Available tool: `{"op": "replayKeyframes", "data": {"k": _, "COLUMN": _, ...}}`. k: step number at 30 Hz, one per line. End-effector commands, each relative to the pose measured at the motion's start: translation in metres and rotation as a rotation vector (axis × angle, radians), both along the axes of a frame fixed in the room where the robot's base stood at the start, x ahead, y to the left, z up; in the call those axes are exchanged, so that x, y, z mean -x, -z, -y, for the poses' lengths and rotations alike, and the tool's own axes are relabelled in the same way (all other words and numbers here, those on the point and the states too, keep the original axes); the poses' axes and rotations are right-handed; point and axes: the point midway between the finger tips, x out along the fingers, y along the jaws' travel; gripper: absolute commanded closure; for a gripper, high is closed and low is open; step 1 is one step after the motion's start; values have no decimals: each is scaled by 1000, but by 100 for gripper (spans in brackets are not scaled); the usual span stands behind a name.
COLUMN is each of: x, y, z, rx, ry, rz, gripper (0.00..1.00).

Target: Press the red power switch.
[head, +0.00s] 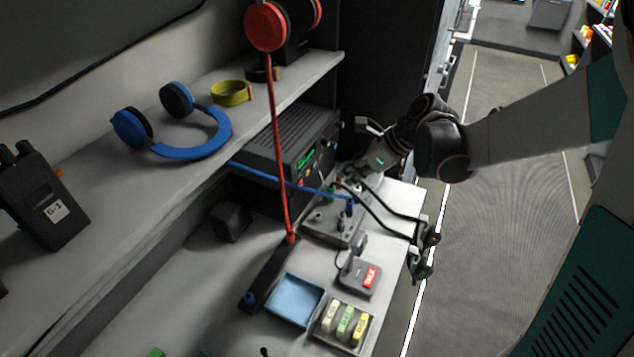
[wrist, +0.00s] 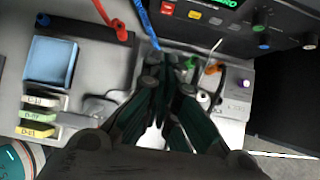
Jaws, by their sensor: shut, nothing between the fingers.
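A small red square switch (wrist: 167,7) sits on the front of a dark radio unit, near the top edge of the wrist view, beside a yellow button (wrist: 194,14) and a lit green display (wrist: 228,3). The black radio unit (head: 290,140) stands under the shelf in the head view, where I cannot clearly make out the switch. My gripper (wrist: 170,62) is shut and empty, its dark fingers together below the switch and apart from it in the picture. In the head view my gripper (head: 352,174) is to the right of the radio's front, partly hidden by its own links.
A grey jack panel (head: 322,228) with coloured plugs lies below my gripper, with red and blue cables (head: 277,150) crossing nearby. A blue tray (head: 294,299), labelled blocks (head: 345,322) and a red-labelled box (head: 359,277) sit nearer. Blue headphones (head: 190,148) rest on the shelf.

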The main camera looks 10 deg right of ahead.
Motion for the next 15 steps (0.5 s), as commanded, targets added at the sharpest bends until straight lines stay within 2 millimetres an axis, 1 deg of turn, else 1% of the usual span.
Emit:
{"op": "replayKeyframes", "data": {"k": 5, "x": -5, "y": 13, "z": -7, "rx": 0, "ry": -1, "rz": 0, "gripper": 100}}
{"op": "replayKeyframes", "data": {"k": 15, "x": -26, "y": 65, "z": -40, "rx": 0, "ry": -3, "rz": 0, "gripper": 100}}
